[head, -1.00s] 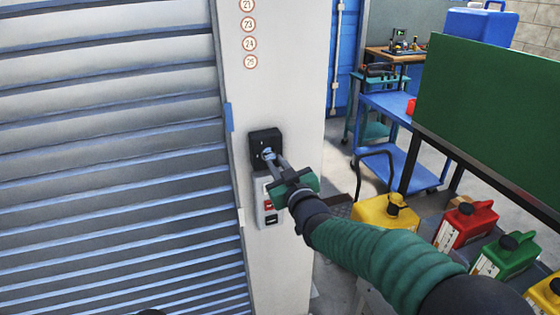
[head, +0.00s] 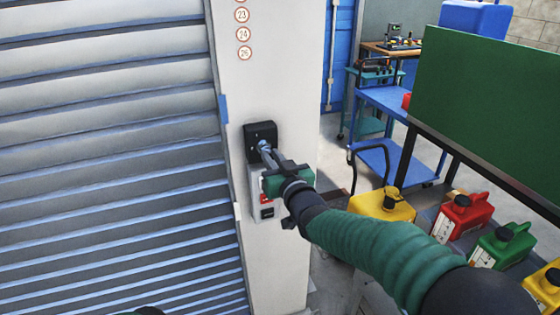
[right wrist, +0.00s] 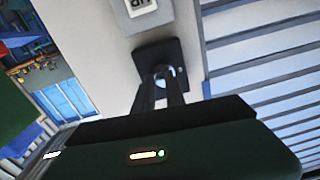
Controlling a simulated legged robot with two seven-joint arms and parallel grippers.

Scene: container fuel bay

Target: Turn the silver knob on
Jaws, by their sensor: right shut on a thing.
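The silver knob (head: 264,146) sits on a black square plate (head: 257,131) fixed to the pale post. My right gripper (head: 266,150) reaches it from the lower right, with its fingers shut on the knob. In the right wrist view the black plate (right wrist: 178,56) and the silver knob (right wrist: 168,72) show between the two fingertips (right wrist: 168,76). The fingers cover part of the knob, so its exact angle is hard to tell.
Below the plate is a grey switch box (head: 264,208) with a red part, partly behind my gripper. A slatted shutter (head: 110,150) fills the left. At right stand several fuel cans, including a yellow one (head: 380,207), a green board (head: 490,110) and a blue cart (head: 395,165).

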